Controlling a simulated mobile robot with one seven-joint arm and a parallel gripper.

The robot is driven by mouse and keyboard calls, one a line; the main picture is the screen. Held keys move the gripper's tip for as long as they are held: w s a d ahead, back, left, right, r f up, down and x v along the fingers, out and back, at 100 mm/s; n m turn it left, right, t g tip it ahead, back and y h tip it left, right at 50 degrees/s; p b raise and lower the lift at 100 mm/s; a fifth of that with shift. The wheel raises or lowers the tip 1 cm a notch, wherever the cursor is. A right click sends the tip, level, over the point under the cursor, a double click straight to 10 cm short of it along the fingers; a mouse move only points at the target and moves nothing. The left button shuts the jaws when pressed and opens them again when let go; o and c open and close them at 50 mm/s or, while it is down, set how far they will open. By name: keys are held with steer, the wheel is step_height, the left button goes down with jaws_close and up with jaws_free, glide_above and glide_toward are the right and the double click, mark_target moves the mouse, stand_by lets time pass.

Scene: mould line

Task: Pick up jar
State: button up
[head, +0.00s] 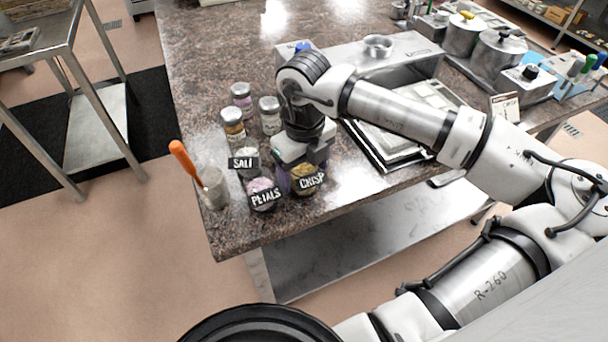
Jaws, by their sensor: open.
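Several small jars stand in a cluster near the counter's front left corner. The front ones carry dark labels: a petals jar (263,196) with pink contents, a crisp jar (307,182) with yellowish contents, and a jar labelled like "SALI" (243,159). Behind them are an amber jar (233,127), a jar with purplish contents (242,98) and a pale jar (269,116). My gripper (304,172) points down, open, directly over the crisp jar, with its fingers low at the jar's sides. The gripper body hides the crisp jar's top; I cannot tell whether the fingers touch it.
A small container with an orange-handled tool (212,187) stands left of the jars at the counter edge. Right of my gripper lie a tray with white sheets (376,158) and a steel unit (420,50). Lidded pots (497,52) stand further right. The counter (205,65) behind the jars is clear.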

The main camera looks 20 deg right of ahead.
steer(key=shift+f, duration=0.1)
steer(key=shift+c, duration=0.3)
steer(key=c, duration=1)
